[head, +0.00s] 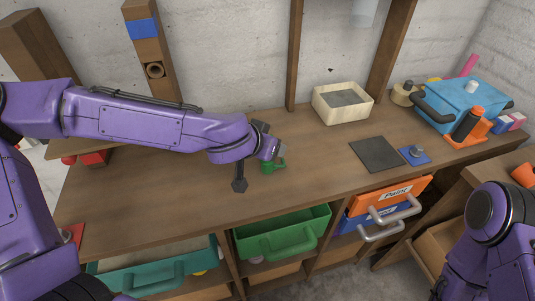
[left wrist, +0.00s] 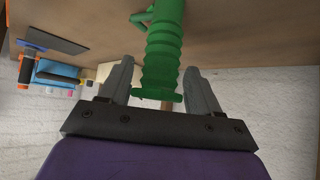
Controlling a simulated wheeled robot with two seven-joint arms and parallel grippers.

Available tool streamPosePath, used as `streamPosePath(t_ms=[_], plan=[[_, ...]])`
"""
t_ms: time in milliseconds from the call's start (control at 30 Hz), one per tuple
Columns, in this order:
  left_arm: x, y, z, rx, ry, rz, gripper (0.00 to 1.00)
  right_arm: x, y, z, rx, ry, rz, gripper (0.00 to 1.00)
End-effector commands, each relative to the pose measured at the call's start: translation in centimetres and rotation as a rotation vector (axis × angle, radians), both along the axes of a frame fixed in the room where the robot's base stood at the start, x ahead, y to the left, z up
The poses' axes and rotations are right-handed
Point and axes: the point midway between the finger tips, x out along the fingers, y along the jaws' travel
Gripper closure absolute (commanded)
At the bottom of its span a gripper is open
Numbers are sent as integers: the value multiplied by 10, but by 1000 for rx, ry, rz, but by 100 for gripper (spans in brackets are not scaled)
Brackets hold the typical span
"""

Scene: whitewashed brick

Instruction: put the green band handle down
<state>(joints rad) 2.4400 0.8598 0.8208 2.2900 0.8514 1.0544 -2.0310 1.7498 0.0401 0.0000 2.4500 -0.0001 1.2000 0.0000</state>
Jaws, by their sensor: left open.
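The green band handle (left wrist: 164,55) has a ribbed grip and a wider part at the table end in the left wrist view. It shows small in the head view (head: 273,166), on or just over the middle of the workbench (head: 200,205), partly covered by my wrist. My left gripper (left wrist: 158,72) is open, with a grey finger on each side of the ribbed grip and gaps visible. In the head view the left gripper (head: 268,150) is partly hidden by its own wrist. Only part of my right arm shows at the lower right; its gripper is out of view.
A dark mat (head: 377,154), a wooden box (head: 342,104) and a blue toolbox (head: 466,101) stand on the right half. An open green drawer (head: 283,235) and an orange drawer (head: 395,194) jut out in front. The bench front between is clear.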

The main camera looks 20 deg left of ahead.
Motion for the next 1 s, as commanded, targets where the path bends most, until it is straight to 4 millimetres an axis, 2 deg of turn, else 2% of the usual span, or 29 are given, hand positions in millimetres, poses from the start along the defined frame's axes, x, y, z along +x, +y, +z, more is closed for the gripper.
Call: streamPosePath(t_ms=[100,333,367,500,533,600,833,1000], plan=[[10,-3,-12,1,2,-2,37,0,0,-2,0,0,0,38],[12,-4,-12,1,0,-4,37,0,0,-2,0,0,0,38],[12,-4,-13,1,0,-4,44,0,0,-2,0,0,0,38],[12,-3,-12,0,0,-3,89,0,0,-2,0,0,0,38],[12,-3,-12,0,0,-3,96,0,0,-2,0,0,0,38],[12,-3,-12,0,0,-3,100,0,0,-2,0,0,0,38],[12,-3,-10,1,-1,-2,100,0,0,-1,0,0,0,38],[13,-3,11,1,-4,-1,100,0,0,5,0,0,0,38]])
